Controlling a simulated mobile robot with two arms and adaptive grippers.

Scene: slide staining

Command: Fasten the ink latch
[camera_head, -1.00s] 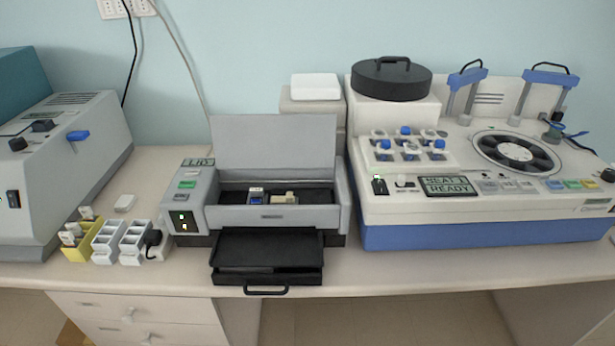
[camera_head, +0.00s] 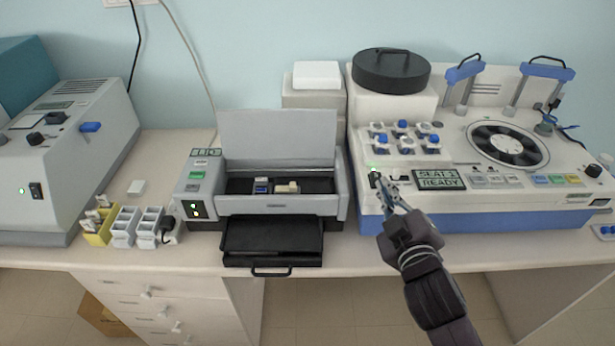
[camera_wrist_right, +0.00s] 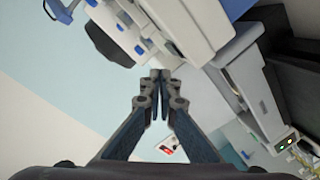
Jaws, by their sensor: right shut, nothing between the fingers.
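A grey printer-like unit (camera_head: 276,204) stands with its lid (camera_head: 277,137) raised. In its open bay sit a small blue-topped piece (camera_head: 261,187) and a beige block (camera_head: 287,188). Which part is the ink latch is too small to tell. My right gripper (camera_head: 380,182) is shut and empty, right of the unit, at the front left of the white and blue machine; contact there cannot be told. In the right wrist view its fingertips (camera_wrist_right: 159,76) meet with nothing between them. My left gripper is not in view.
The white and blue machine (camera_head: 500,215) stands at the right, with a disc (camera_head: 507,144) and a "READY" display (camera_head: 439,179). A black tray (camera_head: 271,241) juts from the unit's front. Slide racks (camera_head: 123,228) stand left of it, near a grey machine (camera_head: 75,140).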

